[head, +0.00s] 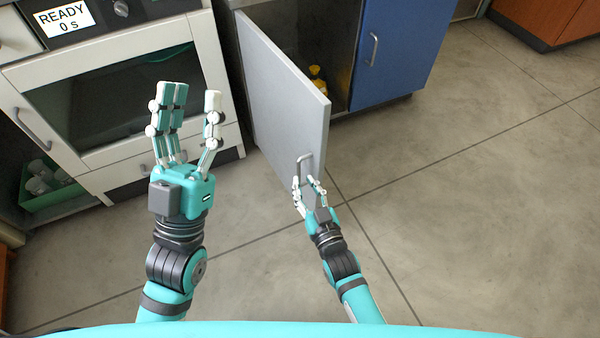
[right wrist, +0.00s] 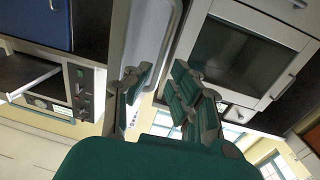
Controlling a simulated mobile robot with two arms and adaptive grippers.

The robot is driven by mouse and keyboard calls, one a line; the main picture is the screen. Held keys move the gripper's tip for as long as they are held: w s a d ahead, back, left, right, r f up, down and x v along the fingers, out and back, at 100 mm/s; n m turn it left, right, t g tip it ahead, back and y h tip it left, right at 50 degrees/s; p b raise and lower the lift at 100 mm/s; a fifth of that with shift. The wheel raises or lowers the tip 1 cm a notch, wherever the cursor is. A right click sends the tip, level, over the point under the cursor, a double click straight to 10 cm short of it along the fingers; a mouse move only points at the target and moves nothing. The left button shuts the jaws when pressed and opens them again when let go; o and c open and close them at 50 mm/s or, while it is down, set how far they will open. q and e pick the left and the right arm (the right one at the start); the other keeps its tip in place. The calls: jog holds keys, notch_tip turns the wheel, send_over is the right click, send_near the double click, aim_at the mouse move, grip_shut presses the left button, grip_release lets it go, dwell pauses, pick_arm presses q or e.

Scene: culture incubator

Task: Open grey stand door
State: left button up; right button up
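The grey stand door (head: 285,95) stands swung out from the dark cabinet in the head view, with its outer face and metal handle (head: 304,170) toward the lower left. My right gripper (head: 309,183) is at the lower part of this handle, its fingers spread to either side. In the right wrist view the pale door (right wrist: 148,38) is beyond my right fingers, which stand apart. Whether they touch the handle is unclear. My left gripper (head: 190,95) is open and empty, left of the door and in front of the oven-like unit.
A blue door (head: 395,50) is closed on the cabinet's right side. Yellow items (head: 317,80) show inside the cabinet. The white-framed unit (head: 100,95) stands at left, with a green crate (head: 62,198) low beside it. The grey floor (head: 440,190) at right is clear.

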jog(key=v, duration=0.7)
jog(key=shift+s, duration=0.1)
